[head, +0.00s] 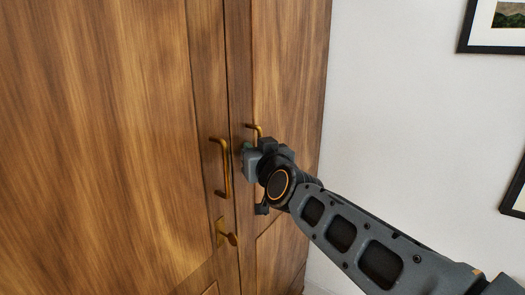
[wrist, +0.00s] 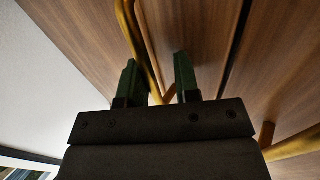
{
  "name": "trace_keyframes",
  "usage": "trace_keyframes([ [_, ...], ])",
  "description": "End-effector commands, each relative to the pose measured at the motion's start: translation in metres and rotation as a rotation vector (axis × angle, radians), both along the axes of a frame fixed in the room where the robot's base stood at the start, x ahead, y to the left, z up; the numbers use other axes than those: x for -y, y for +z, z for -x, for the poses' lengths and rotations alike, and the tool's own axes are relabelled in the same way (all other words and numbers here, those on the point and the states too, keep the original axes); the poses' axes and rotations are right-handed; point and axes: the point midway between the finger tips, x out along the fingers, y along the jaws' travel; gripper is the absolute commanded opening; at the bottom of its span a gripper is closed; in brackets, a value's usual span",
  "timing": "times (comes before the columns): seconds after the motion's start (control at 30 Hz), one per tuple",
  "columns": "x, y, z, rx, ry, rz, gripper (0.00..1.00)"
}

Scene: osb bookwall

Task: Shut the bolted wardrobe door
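The wooden wardrobe has a left door (head: 100,130) and a right door (head: 290,70), with a narrow dark seam between them; I cannot tell whether either stands slightly ajar. The left door carries a brass bar handle (head: 223,168) and a small brass fitting, perhaps the bolt (head: 222,232), below it. The right door's brass handle (head: 254,127) is mostly hidden behind my gripper (head: 248,160). In the wrist view, my gripper's green fingers (wrist: 158,80) are apart, and this brass handle (wrist: 131,32) runs between them, closer to the left finger. I see no clamping.
A white wall (head: 410,100) lies right of the wardrobe, with framed pictures (head: 497,28) at the right edge. In the wrist view, the left door's handle (wrist: 292,146) shows at the lower right, close beside my gripper.

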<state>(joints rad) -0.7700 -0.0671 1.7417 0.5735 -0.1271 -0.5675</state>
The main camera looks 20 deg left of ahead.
Motion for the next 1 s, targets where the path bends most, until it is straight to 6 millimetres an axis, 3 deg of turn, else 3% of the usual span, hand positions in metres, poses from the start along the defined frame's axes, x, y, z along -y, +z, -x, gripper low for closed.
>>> trace_keyframes([
  [0.13, -0.002, -0.001, 0.002, -0.004, 0.007, 0.003, 0.36],
  [0.33, 0.009, -0.001, 0.012, -0.003, 0.005, 0.004, 0.36],
  [0.7, 0.060, 0.003, 0.067, -0.001, 0.002, -0.002, 0.36],
  [1.0, 0.086, 0.003, 0.098, 0.000, 0.003, -0.004, 0.36],
])
